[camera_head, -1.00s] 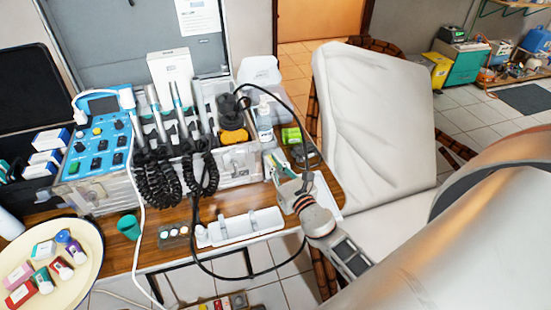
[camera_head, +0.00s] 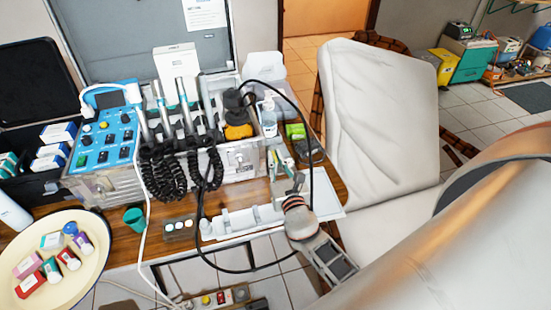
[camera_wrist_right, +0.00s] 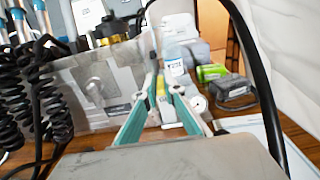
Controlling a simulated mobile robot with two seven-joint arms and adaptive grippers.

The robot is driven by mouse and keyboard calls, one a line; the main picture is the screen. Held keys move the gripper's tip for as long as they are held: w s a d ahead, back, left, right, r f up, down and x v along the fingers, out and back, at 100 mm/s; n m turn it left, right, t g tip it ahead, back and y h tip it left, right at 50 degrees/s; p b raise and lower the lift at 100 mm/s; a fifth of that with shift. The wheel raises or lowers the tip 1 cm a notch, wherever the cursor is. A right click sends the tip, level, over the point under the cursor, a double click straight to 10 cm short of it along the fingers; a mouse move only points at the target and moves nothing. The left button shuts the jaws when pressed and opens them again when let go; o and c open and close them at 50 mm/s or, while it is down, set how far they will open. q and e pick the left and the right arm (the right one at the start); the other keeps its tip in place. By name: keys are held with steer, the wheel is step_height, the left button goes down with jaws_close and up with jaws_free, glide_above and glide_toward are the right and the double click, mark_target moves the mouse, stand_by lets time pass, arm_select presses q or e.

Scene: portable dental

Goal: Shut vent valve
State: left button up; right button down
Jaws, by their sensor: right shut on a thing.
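The vent valve is not clear to me. A metal lever-like fitting sits on the case's front panel (camera_head: 240,158), and the panel also shows in the right wrist view (camera_wrist_right: 95,88). My right gripper (camera_head: 287,182) is just right of that panel, over the table's right end. In the right wrist view its teal-edged fingers (camera_wrist_right: 160,88) converge on a thin yellow and white item, whose exact shape is hidden between them. The fingers are apart from the lever-like fitting. My left gripper is not in view.
Black coiled cords (camera_head: 165,170) hang left of the panel. A white holder (camera_head: 240,220) lies in front.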

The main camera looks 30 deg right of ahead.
steer(key=c, duration=2.1)
jaws_free()
steer(key=shift+c, duration=0.2)
steer(key=shift+s, duration=0.1)
steer(key=v, duration=1.1)
steer(key=shift+s+a, duration=0.2)
steer(key=shift+s, duration=0.15)
steer(key=shift+d, duration=0.1)
